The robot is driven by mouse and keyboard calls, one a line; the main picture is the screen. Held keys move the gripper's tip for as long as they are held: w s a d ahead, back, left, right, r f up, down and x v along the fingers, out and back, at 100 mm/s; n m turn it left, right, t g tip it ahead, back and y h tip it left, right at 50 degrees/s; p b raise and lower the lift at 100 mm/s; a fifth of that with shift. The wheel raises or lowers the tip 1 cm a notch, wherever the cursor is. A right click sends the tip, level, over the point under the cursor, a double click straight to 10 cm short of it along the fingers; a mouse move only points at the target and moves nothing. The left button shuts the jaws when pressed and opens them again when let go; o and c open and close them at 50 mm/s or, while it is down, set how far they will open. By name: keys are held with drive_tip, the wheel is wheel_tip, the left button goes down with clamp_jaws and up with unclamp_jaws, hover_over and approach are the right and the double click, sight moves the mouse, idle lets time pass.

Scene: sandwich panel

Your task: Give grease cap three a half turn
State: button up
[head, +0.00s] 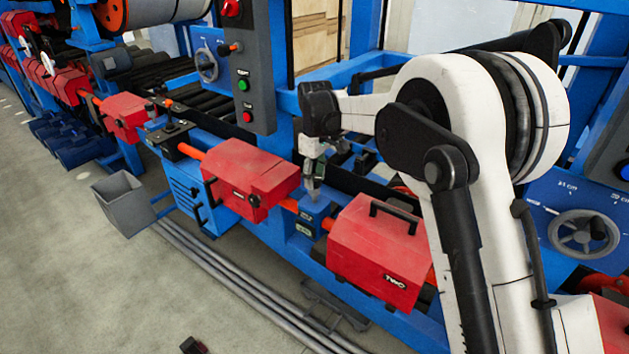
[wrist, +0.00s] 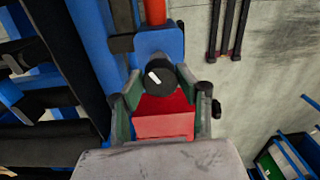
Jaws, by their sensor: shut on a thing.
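A round black cap (wrist: 157,86) with a white mark sits on a blue block in the wrist view; the mark lies at a slant. My gripper (wrist: 158,83) is shut on this cap, one finger on each side. In the head view my gripper (head: 313,186) points down at the blue block (head: 314,214) between two red covers, and it hides the cap there. No number on the cap is readable.
Red covers stand left (head: 250,178) and right (head: 376,250) of my gripper, close by. An orange shaft (wrist: 155,12) runs into the block. A handwheel (head: 582,233) is at right.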

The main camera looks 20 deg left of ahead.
sight(315, 178)
drive_tip(key=m+b, duration=0.1)
drive_tip(key=m, duration=0.4)
drive_tip(key=shift+m, duration=0.3)
drive_tip(key=m+b, duration=0.1)
drive_tip(key=m, duration=0.5)
drive_tip(key=m+b, duration=0.1)
drive_tip(key=m, duration=0.5)
drive_tip(key=shift+m, duration=0.3)
drive_tip(key=m, duration=0.5)
drive_tip(key=shift+m, duration=0.4)
drive_tip(key=o, duration=1.1)
drive_tip(key=shift+o, duration=0.2)
drive_tip(key=shift+r, duration=0.1)
wheel_tip(315, 178, up, 12)
